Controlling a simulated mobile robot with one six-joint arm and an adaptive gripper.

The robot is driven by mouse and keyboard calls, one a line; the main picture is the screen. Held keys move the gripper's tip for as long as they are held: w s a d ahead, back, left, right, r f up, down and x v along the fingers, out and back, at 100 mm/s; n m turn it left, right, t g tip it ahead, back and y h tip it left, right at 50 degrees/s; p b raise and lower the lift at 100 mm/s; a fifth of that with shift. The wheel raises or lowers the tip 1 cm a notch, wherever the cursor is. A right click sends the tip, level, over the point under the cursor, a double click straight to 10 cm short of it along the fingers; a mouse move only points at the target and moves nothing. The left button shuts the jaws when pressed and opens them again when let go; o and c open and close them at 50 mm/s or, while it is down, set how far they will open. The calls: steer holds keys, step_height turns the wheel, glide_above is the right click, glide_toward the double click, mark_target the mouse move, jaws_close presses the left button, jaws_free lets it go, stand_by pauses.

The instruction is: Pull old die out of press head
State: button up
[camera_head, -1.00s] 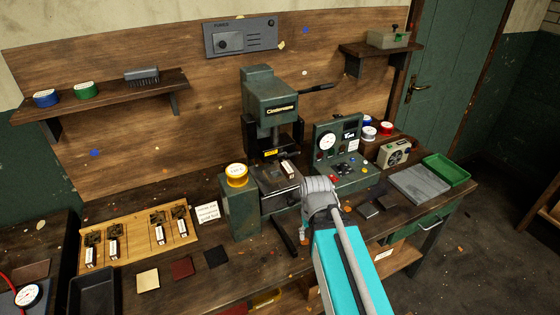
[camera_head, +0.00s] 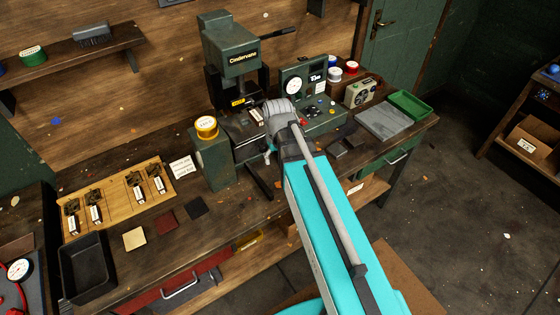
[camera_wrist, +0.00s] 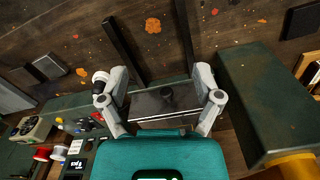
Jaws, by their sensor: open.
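The green press (camera_head: 229,62) stands at the back of the bench, with a yellow tag (camera_head: 238,103) low on its dark head. A small white-labelled piece (camera_head: 257,116) shows at the press bed, partly behind my wrist; I cannot tell if it is the old die or whether it sits in the head. My gripper (camera_head: 269,154) is in front of the bed, mostly hidden by my wrist. In the wrist view my gripper (camera_wrist: 161,92) is open and its fingers are apart over the grey bed plate (camera_wrist: 145,103), which has a dark round patch. Nothing is clearly held.
A wooden rack (camera_head: 112,205) with several labelled dies lies left, near a black tray (camera_head: 86,268). A gauge box (camera_head: 297,84) stands close right. Grey plate (camera_head: 384,121) and green bin (camera_head: 408,104) lie farther right.

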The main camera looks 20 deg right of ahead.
mark_target(256, 115)
steer(key=w+a+r+n+p, duration=0.2)
steer(key=w+a+r+p, duration=0.1)
steer(key=w+r+p, duration=1.1)
steer(key=w+r, duration=0.1)
steer(key=w, duration=0.5)
steer(key=shift+n, duration=0.4)
steer(key=shift+d+f, duration=0.1)
step_height(256, 115, down, 13)
steer(key=b, duration=1.4)
steer(key=shift+f, duration=0.2)
